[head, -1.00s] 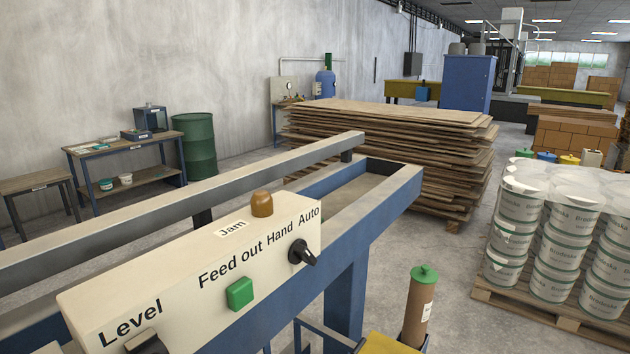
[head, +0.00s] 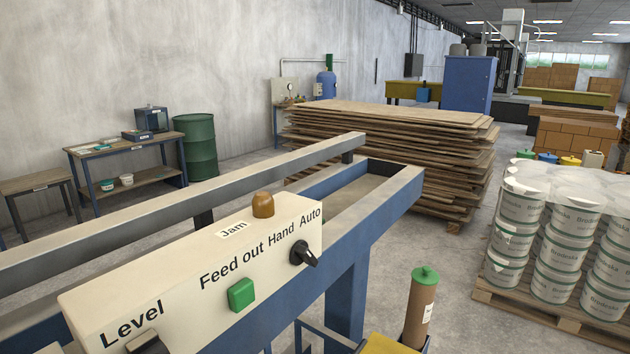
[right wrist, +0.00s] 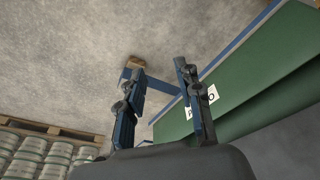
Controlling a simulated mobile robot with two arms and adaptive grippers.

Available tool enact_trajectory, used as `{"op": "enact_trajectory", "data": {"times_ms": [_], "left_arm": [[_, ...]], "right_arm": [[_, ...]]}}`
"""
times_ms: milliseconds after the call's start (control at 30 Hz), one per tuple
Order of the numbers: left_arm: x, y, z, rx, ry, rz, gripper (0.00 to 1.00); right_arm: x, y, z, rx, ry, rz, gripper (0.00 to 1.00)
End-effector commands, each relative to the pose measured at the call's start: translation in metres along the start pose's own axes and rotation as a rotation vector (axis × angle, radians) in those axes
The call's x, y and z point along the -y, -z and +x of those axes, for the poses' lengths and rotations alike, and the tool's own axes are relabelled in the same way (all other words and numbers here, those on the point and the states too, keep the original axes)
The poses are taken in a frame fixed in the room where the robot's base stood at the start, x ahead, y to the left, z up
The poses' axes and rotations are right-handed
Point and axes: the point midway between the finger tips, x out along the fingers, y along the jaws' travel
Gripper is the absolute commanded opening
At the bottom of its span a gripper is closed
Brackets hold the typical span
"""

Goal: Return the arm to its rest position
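My right gripper (right wrist: 160,95) shows in the right wrist view. Its two fingers stand well apart with nothing between them, over bare concrete floor and beside a green panel (right wrist: 262,92) with a white label. Neither gripper shows in the head view, and my left gripper is in no view. In the head view a cream control box (head: 195,275) has a green button (head: 241,294), a black Hand/Auto knob (head: 304,254), an amber Jam lamp (head: 263,205) and a dark Level control (head: 148,344) cut by the bottom edge.
A blue machine frame (head: 385,215) runs behind the box. A brown cylinder with a green cap (head: 424,275) stands at the lower middle. Stacked boards (head: 385,150) lie behind. A pallet of white buckets (head: 555,240) stands at right, with open floor (head: 460,270) before it.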

Motion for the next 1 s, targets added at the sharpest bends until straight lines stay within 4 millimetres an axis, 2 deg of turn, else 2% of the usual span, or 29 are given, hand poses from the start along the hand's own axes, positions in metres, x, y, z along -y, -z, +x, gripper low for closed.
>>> {"op": "enact_trajectory", "data": {"times_ms": [33, 100, 300, 500, 600, 767, 1000], "left_arm": [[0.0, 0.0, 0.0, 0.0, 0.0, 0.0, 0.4], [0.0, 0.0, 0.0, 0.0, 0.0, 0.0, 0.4], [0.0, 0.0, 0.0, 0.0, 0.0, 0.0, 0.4], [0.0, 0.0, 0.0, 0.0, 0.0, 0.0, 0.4], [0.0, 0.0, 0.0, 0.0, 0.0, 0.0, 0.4], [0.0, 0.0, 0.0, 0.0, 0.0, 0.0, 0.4], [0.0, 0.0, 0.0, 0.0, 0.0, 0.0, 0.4]], "right_arm": [[0.001, -0.015, 0.021, 0.018, 0.001, -0.002, 0.35], [0.002, -0.036, 0.046, 0.032, 0.003, -0.005, 0.35], [0.005, -0.106, 0.104, 0.072, 0.008, -0.015, 0.35], [0.006, -0.174, 0.134, 0.105, 0.01, -0.023, 0.35], [0.006, -0.196, 0.139, 0.114, 0.011, -0.026, 0.35], [0.006, -0.214, 0.142, 0.12, 0.011, -0.028, 0.35], [0.006, -0.214, 0.142, 0.12, 0.011, -0.029, 0.35]]}}
